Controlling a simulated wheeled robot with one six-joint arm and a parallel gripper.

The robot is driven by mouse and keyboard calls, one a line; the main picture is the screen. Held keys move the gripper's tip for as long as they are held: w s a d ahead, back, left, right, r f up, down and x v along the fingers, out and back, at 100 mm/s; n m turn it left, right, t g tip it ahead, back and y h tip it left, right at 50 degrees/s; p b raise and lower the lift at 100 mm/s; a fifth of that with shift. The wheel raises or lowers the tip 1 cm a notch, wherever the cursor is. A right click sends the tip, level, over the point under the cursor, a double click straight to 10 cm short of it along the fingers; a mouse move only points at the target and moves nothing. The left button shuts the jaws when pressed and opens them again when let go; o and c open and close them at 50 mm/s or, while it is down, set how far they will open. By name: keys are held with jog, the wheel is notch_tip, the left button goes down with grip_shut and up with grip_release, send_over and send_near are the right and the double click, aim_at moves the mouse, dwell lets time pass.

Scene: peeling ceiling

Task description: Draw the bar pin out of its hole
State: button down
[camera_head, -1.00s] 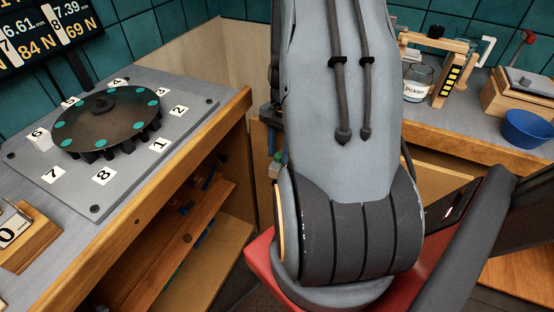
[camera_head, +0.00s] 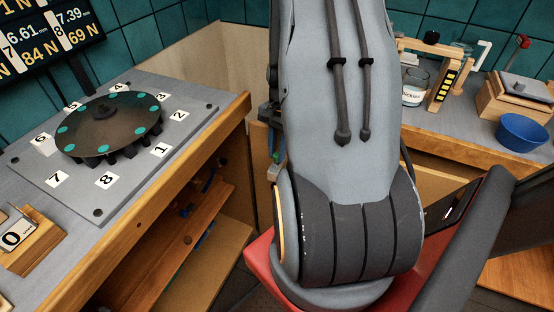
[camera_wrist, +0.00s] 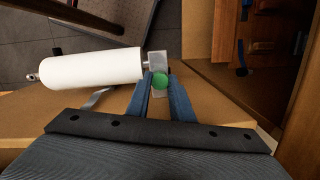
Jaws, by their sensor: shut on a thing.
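The pin shows in the wrist view as a green ball knob (camera_wrist: 159,81). My gripper (camera_wrist: 161,76) is shut on it, with a blue finger on each side of the knob. A grey metal bracket (camera_wrist: 157,62) lies just beyond the fingertips, at the right end of a white roll (camera_wrist: 90,68) on a bar. The pin's shank and its hole are hidden, so I cannot tell how deep the pin sits. In the head view a small green spot (camera_head: 277,157) shows at my arm's left edge; my arm hides the gripper there.
A wooden panel (camera_wrist: 198,28) and an open shelf (camera_wrist: 272,60) stand right of the bracket. In the head view a numbered bench with a round disc (camera_head: 108,128) is at left. A jar (camera_head: 415,88) and blue bowl (camera_head: 523,132) stand on the right bench.

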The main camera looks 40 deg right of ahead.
aim_at(277, 154)
jog(key=shift+r+p, duration=2.05)
jog(key=shift+r, duration=0.45)
